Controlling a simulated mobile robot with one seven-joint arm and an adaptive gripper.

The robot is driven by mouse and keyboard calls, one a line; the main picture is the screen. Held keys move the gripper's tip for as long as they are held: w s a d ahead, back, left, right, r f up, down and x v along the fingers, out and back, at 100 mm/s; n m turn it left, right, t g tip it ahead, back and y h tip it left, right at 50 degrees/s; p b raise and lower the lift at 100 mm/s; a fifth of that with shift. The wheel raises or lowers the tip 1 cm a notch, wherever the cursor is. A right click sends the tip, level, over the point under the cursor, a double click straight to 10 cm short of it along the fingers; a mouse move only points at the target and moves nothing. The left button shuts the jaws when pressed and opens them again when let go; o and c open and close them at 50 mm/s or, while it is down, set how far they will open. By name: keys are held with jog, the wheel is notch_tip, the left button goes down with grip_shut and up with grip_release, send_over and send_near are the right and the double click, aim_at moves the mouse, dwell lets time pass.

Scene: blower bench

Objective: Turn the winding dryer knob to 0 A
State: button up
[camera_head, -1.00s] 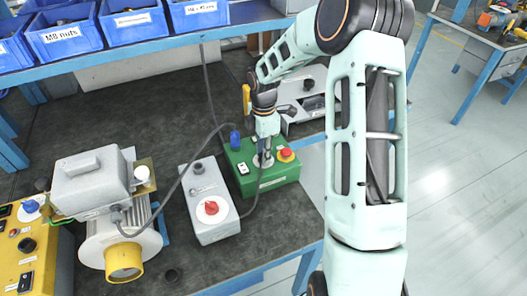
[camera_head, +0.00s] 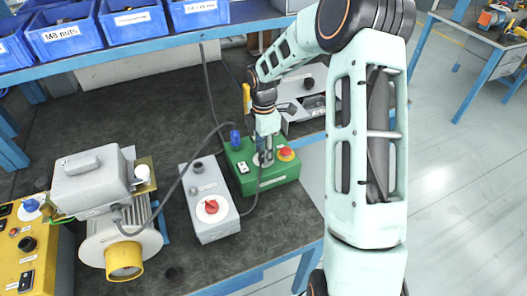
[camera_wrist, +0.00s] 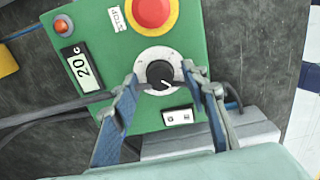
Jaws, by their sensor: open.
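The green control box (camera_head: 272,178), which I take to be the winding dryer, sits on the bench at the front right. Its black knob (camera_wrist: 160,73) with a white pointer line sits on a round white dial (camera_wrist: 143,60) in the wrist view. My gripper (camera_wrist: 162,84) is open, with one fingertip on each side of the knob. I cannot tell whether the fingertips touch it. My gripper (camera_head: 264,156) also shows in the head view, pointing down over the box and hiding most of the dial. The dial's marks are too small to read.
A motor (camera_head: 108,240) stands farther left, with cables between.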

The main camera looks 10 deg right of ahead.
notch_tip(320, 180, up, 12)
dwell(0.4)
jog(key=shift+f, duration=0.1)
